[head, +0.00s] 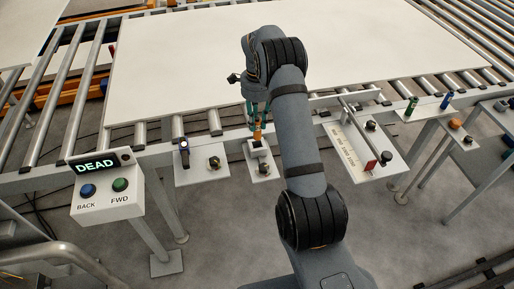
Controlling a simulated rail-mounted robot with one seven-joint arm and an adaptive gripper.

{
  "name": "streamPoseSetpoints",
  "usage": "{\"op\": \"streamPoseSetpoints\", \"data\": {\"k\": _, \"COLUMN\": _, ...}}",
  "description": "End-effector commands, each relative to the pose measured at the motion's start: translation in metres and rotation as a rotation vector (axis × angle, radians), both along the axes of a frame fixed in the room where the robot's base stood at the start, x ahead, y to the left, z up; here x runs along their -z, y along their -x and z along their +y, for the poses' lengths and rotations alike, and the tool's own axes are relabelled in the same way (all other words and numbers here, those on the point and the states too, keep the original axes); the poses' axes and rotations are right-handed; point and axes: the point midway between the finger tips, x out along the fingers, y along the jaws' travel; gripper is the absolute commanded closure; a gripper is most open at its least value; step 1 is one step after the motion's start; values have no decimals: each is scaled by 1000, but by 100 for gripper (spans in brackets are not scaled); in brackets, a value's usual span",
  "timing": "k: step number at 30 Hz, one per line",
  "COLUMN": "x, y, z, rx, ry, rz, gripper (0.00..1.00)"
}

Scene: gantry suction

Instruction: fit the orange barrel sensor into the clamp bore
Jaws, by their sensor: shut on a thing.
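The orange barrel sensor (257,131) is small in the head view and sits at the tip of my gripper (257,120). My gripper points down with its teal fingers shut on the sensor. Below them is a small pale bracket (259,153) on a white plate with a dark knob, which looks like the clamp. The sensor's lower end is just above or at this bracket; I cannot tell whether it is in the bore. The bore itself cannot be made out.
A large white panel (180,70) lies on the conveyor rollers behind. Left of the bracket are another knobbed plate (200,172) and a button box (105,193) reading DEAD. A ruled plate (347,150) with a red block stands to the right. Green (411,107) and blue (447,100) cylinders stand further right.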

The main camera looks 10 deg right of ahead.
Motion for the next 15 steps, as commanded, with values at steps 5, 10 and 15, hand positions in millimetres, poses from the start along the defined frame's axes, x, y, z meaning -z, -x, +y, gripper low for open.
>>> {"op": "streamPoseSetpoints", "data": {"k": 5, "x": 26, "y": 0, "z": 0, "rx": 19, "ry": -1, "rz": 4, "gripper": 100}}
{"op": "streamPoseSetpoints", "data": {"k": 10, "x": 44, "y": 0, "z": 0, "rx": 18, "ry": -1, "rz": 5, "gripper": 100}}
{"op": "streamPoseSetpoints", "data": {"k": 15, "x": 68, "y": 0, "z": 0, "rx": 17, "ry": -1, "rz": 3, "gripper": 100}}
